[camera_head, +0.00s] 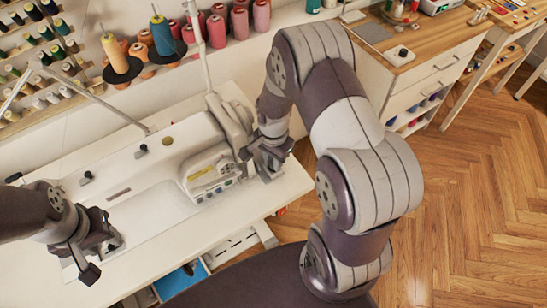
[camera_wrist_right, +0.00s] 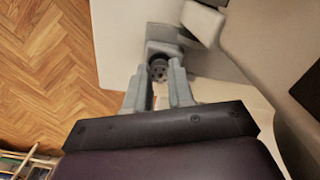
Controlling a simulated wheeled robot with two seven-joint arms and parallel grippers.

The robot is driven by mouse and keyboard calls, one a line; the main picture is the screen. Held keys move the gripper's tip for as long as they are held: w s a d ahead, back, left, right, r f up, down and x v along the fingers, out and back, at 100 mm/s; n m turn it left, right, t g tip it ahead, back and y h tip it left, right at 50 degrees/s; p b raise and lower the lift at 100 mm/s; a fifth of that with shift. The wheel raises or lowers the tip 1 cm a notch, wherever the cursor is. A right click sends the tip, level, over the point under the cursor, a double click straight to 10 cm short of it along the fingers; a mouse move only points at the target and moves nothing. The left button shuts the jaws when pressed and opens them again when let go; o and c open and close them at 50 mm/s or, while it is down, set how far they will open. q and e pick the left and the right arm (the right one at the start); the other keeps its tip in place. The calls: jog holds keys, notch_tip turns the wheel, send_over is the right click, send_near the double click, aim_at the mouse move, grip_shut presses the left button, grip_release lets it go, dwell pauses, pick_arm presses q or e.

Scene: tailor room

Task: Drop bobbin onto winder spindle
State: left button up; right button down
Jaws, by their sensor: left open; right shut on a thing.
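In the right wrist view, a small dark grey round bobbin (camera_wrist_right: 158,70) with holes in its face sits between the fingertips of my right gripper (camera_wrist_right: 158,76), which is shut on it. A grey block, perhaps part of the winder (camera_wrist_right: 165,47), lies just beyond the bobbin. The spindle itself cannot be made out, and I cannot tell whether the bobbin touches it. In the head view my right gripper (camera_head: 266,162) is at the right end of the white sewing machine (camera_head: 205,140), and the bobbin is hidden there. My left gripper (camera_head: 103,256) is open and empty over the table's front left.
The white sewing table (camera_head: 150,255) carries the machine. Thread spools on a stand (camera_head: 162,36) and a wall rack of spools (camera_head: 40,40) stand behind. A wooden-topped cabinet (camera_head: 425,45) is at the back right. The wood floor (camera_head: 470,190) at right is clear.

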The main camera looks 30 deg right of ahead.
jog(key=c, duration=0.9)
grip_release()
notch_tip(320, 180, up, 13)
jog(key=s+a+r+n, duration=0.1)
jog(key=s+n, duration=0.2)
jog(key=n, duration=0.1)
jog(key=s+a+r+n+t+p, duration=0.1)
jog(key=s+a+n, duration=0.1)
jog(key=s+n, duration=0.1)
jog(key=s+a+r+n+p, duration=0.1)
jog(key=s+a+n, duration=0.1)
jog(key=n, duration=0.4)
jog(key=shift+s+a+r, duration=0.15)
jog(key=shift+s, duration=0.25)
